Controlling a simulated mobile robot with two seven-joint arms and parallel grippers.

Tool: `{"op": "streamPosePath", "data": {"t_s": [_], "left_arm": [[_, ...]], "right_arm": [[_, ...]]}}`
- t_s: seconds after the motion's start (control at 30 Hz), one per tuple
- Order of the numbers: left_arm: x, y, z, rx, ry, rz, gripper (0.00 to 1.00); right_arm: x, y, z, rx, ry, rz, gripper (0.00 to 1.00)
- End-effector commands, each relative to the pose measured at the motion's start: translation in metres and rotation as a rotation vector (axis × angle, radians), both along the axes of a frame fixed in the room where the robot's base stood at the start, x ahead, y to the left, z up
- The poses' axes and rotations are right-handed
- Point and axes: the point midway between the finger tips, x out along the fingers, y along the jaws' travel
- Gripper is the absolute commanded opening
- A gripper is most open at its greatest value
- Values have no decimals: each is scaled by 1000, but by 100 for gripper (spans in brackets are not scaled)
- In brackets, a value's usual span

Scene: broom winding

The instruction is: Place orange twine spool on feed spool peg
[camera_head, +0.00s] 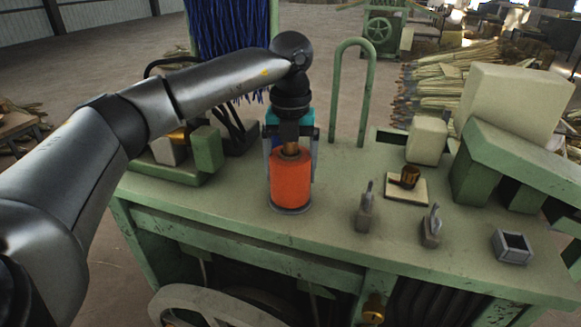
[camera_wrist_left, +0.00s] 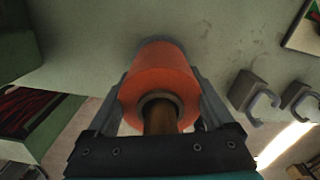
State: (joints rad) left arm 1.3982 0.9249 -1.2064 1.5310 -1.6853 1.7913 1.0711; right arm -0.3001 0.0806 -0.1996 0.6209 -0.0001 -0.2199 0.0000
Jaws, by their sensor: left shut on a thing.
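The orange twine spool (camera_head: 291,182) stands upright at the front middle of the green bench, a grey disc (camera_head: 291,210) showing at its lower end. My left gripper (camera_head: 291,170) points down over it, with a finger on each side, and is shut on it. In the left wrist view the orange spool (camera_wrist_left: 158,82) lies between the fingers of the left gripper (camera_wrist_left: 162,95). A brown rod (camera_wrist_left: 159,119) shows in the spool's near opening; I cannot tell whether it is the feed spool peg or the spool's core. My right gripper is not in view.
The green bench top (camera_head: 335,190) is clear just right of the spool. Two grey clips (camera_head: 365,207) (camera_head: 431,227), a small grey box (camera_head: 512,246) and a brown cup-like piece (camera_head: 409,177) stand farther right. A green hoop (camera_head: 352,90) rises behind. Blue bristles (camera_head: 231,40) hang at the back.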

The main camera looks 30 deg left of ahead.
Motion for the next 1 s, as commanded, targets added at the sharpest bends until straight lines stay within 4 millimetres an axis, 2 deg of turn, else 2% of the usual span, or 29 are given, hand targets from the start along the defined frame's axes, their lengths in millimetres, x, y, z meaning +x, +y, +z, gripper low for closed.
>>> {"op": "streamPosePath", "data": {"t_s": [0.07, 0.1, 0.2, 0.57, 0.67, 0.9, 1.0], "left_arm": [[0, 0, -2, 0, -1, 0, 14], [0, 0, -3, 0, 0, 0, 88], [0, 0, -2, 0, 0, 0, 99], [0, 0, 4, 0, -1, 0, 100], [1, 0, 17, -2, -5, 1, 100], [1, -1, 72, -2, -6, -1, 100], [1, 0, 91, 0, -2, 0, 100]], "right_arm": [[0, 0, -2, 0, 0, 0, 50], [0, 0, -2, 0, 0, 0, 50], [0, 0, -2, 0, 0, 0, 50], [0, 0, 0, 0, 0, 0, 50], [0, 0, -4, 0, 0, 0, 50], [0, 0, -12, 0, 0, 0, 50], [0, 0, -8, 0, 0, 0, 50]]}}
